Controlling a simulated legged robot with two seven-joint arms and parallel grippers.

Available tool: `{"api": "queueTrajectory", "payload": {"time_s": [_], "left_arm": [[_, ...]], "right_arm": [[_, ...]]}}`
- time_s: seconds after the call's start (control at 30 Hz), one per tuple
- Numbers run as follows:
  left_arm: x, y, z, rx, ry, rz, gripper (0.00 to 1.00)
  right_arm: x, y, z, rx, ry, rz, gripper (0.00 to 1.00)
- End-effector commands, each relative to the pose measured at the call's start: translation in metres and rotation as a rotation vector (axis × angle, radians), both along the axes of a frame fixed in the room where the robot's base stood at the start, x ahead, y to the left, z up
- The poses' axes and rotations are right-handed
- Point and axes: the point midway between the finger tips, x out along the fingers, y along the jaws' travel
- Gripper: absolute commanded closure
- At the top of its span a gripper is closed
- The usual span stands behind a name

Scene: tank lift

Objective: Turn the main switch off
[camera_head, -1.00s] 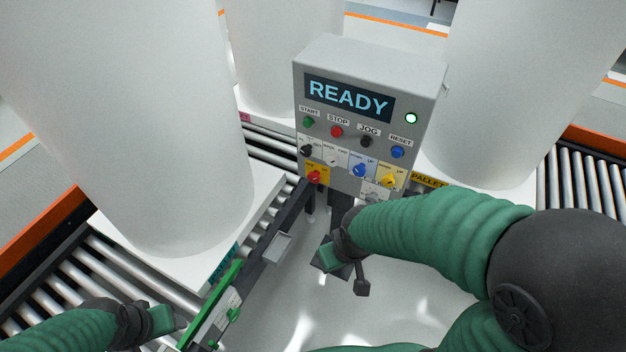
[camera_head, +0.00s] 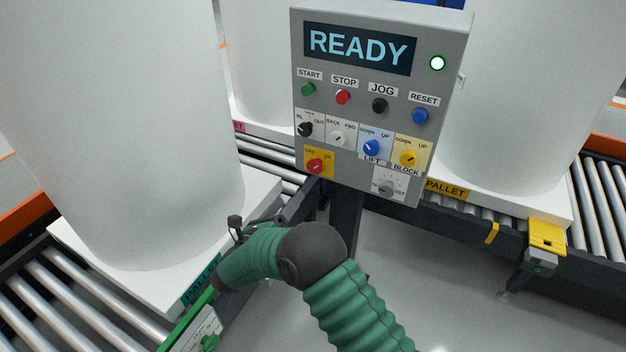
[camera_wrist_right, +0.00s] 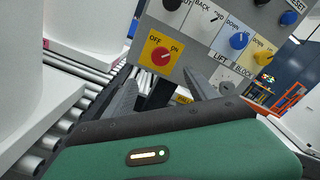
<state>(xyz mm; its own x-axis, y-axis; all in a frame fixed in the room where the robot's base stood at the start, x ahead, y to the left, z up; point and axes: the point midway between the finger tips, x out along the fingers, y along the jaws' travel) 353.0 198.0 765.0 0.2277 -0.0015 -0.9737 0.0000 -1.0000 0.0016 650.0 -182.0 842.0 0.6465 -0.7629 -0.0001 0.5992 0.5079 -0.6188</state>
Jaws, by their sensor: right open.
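The main switch is a red knob (camera_head: 316,166) on a yellow plate marked OFF and ON, at the panel's lower left. It also shows in the right wrist view as the red knob (camera_wrist_right: 161,57), where its pale mark seems to point toward ON. The grey control panel (camera_head: 450,60) shows READY on its display. My right gripper (camera_head: 260,221) is below and left of the switch, apart from it. In the right wrist view my open, empty right gripper (camera_wrist_right: 163,88) has its fingers spread below the switch. My left gripper is out of view.
Other knobs sit close to the switch: a black one (camera_head: 305,129) above and a white one (camera_head: 338,138) at upper right. A grey dial (camera_head: 386,188) is at lower right. Roller conveyors (camera_head: 70,285) and large white cylinders (camera_head: 120,130) flank the panel.

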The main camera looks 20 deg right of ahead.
Motion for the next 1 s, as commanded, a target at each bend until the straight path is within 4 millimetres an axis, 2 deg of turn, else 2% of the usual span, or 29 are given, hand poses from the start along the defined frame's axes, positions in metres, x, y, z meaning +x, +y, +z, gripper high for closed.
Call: {"api": "queueTrajectory", "payload": {"time_s": [0.4, 0.6, 0.73, 1.0], "left_arm": [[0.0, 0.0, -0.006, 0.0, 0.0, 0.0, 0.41], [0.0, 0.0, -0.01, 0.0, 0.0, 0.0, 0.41], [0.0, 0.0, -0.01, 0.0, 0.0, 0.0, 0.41], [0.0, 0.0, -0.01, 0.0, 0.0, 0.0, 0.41]], "right_arm": [[0.067, -0.08, 0.001, -0.005, 0.002, -0.002, 0.34], [0.094, -0.111, 0.001, -0.004, 0.003, 0.001, 0.34], [0.102, -0.12, 0.002, -0.004, 0.004, 0.003, 0.34], [0.104, -0.122, 0.002, -0.005, 0.005, 0.004, 0.34]]}}
